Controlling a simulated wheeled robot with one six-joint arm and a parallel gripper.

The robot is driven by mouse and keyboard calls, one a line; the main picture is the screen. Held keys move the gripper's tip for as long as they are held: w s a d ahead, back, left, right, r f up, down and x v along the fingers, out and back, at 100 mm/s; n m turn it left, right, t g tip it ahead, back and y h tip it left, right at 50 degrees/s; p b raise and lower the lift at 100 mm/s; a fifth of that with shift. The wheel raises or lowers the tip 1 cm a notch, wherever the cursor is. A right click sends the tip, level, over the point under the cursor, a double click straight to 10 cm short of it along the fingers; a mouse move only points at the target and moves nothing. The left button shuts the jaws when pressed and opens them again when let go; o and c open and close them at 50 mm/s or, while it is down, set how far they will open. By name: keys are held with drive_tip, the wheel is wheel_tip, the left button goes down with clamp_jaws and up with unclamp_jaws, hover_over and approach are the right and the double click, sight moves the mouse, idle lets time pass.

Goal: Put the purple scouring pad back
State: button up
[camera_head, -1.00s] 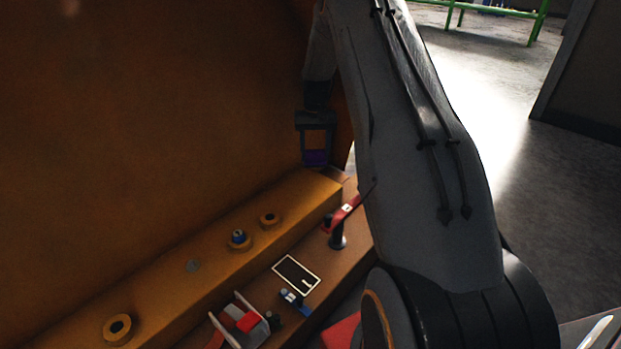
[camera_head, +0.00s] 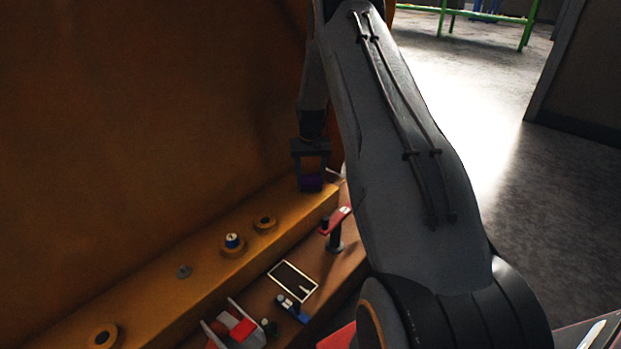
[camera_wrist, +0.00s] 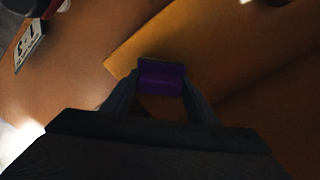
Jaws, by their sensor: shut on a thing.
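The purple scouring pad (camera_head: 311,184) is held between the fingertips of my gripper (camera_head: 311,177). In the wrist view the pad (camera_wrist: 161,79) spans the gap between the two fingers. In the head view my gripper points down over the far end of the upper orange ledge. I cannot tell whether the pad touches the ledge. A dark rectangle with a pale outline (camera_head: 293,281) lies on the lower ledge, nearer to me, with a small pale mark in its corner.
The upper ledge (camera_head: 165,296) carries several round bosses, one with a blue-and-white item (camera_head: 232,241). A red-topped black stand (camera_head: 335,232), a small blue item (camera_head: 291,309) and a red-and-grey holder (camera_head: 236,326) stand on the lower ledge. A tall orange wall (camera_head: 150,120) rises at left.

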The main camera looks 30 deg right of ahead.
sight(311, 176)
drive_tip(key=shift+f, duration=0.15)
drive_tip(key=o, duration=1.2)
wheel_tip(311, 176, up, 12)
drive_tip(key=p, duration=0.4)
drive_tip(key=shift+r+p, duration=0.2)
drive_tip(key=shift+p, duration=0.15)
